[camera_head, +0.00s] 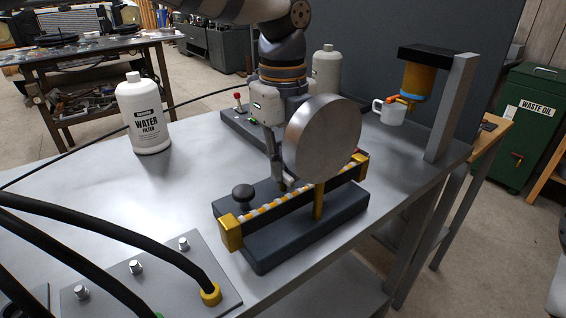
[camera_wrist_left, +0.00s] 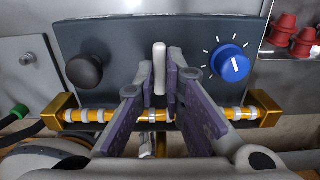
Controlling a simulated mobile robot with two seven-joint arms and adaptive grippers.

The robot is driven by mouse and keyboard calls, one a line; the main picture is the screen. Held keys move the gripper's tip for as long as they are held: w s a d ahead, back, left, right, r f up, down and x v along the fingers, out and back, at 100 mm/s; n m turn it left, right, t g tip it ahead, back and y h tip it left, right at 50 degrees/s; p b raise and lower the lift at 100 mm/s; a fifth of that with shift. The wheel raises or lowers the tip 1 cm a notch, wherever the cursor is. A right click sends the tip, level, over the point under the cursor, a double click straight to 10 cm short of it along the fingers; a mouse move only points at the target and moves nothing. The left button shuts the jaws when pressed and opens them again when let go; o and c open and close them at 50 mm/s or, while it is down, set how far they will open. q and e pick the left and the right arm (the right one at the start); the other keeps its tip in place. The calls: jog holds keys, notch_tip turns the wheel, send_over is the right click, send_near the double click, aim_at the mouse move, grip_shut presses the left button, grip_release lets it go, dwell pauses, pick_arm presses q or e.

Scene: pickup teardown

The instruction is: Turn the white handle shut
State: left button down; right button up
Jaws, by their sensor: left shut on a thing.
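The white handle (camera_wrist_left: 159,68) points straight up in the left wrist view, against the dark panel (camera_wrist_left: 120,45). A gold pipe (camera_wrist_left: 95,116) with pale bands runs crosswise below. In the head view my left gripper (camera_head: 283,182) reaches down to the dark fixture (camera_head: 262,247), behind a large round grey disc (camera_head: 322,138) on a gold post. The handle is hidden there. My right gripper does not show.
A black knob (camera_wrist_left: 84,71) stands left of the handle and a blue dial (camera_wrist_left: 230,64) right of it. A water filter bottle (camera_head: 145,115) stands on the bench at the left. Black hoses cross the lower left.

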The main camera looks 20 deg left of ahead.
pick_arm(q)
jog(key=c, duration=1.7)
grip_release()
notch_tip(320, 180, up, 12)
jog(key=shift+f, duration=0.1)
